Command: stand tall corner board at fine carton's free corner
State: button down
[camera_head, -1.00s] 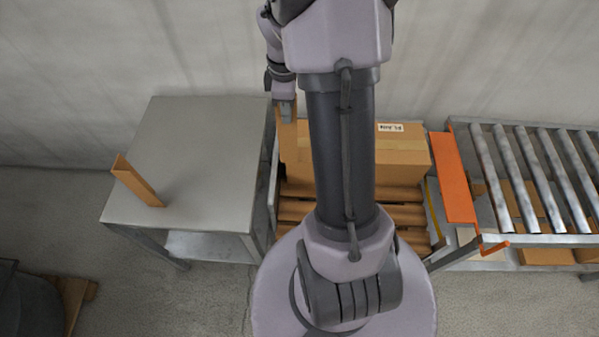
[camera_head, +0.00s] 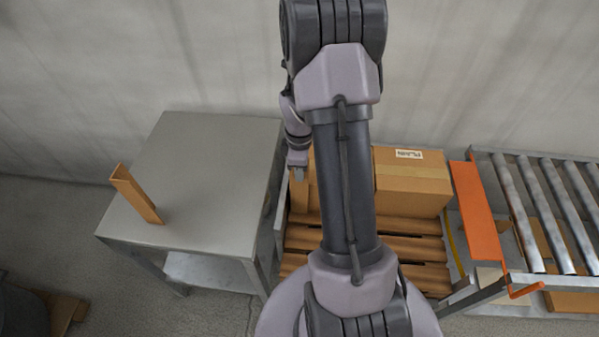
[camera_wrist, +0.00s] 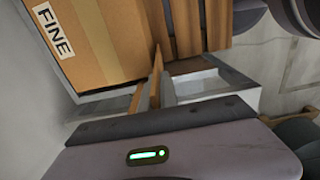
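My gripper (camera_head: 298,175) points down at the left end of the pallet load and looks closed around a tall brown corner board. The board (camera_head: 299,194) hangs upright below it, beside the carton's left part. In the wrist view the held board (camera_wrist: 155,78) shows as a thin strip near the edge of the carton labelled FINE (camera_wrist: 95,40); whether they touch I cannot tell. In the head view a carton (camera_head: 412,188) with a hard-to-read label stands on the pallet (camera_head: 415,250), partly behind my arm. The board's lower end is not clearly visible.
A grey metal table (camera_head: 215,180) on the left bears another brown corner board (camera_head: 137,195), leaning outward at its left edge. A roller conveyor (camera_head: 560,215) with an orange plate (camera_head: 478,210) stands close on the pallet's right. A wall runs behind.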

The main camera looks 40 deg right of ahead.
jog(key=c, duration=1.6)
grip_release()
jog(key=shift+f, duration=0.1)
